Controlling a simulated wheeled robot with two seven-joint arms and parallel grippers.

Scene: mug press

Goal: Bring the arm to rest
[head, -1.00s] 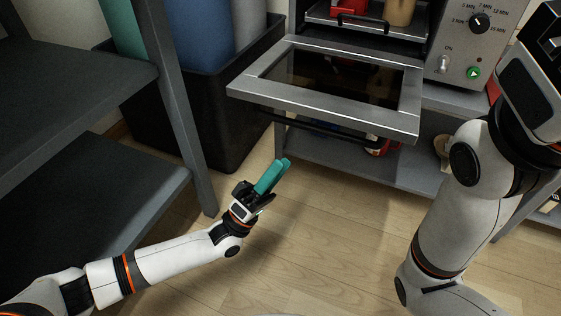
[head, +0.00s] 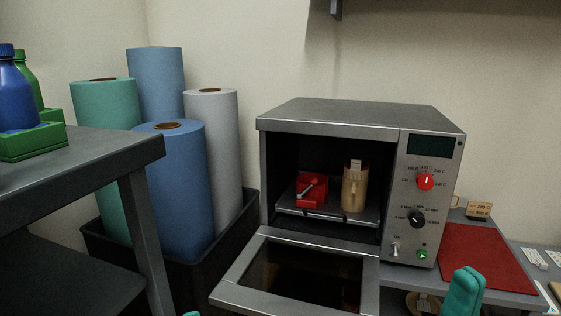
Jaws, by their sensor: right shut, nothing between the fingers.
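My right gripper (head: 464,292) shows at the lower right as teal fingers, pressed together and empty. It is in front of the oven's right side and the red mat. Only a small teal tip of my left gripper (head: 191,314) shows at the bottom edge, left of the oven door; its jaws are hidden. The oven (head: 345,117) stands with its door (head: 233,285) swung down open. Inside, on a rack (head: 330,216), are a red clamp-like object (head: 311,186) and a tan cylinder (head: 353,188).
A red mat (head: 485,258) lies right of the oven, with a small sign (head: 480,208) behind it. Blue, teal and grey rolls (head: 183,190) stand in a black bin (head: 101,239) at left. A dark shelf (head: 75,150) with bottles (head: 15,95) is far left.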

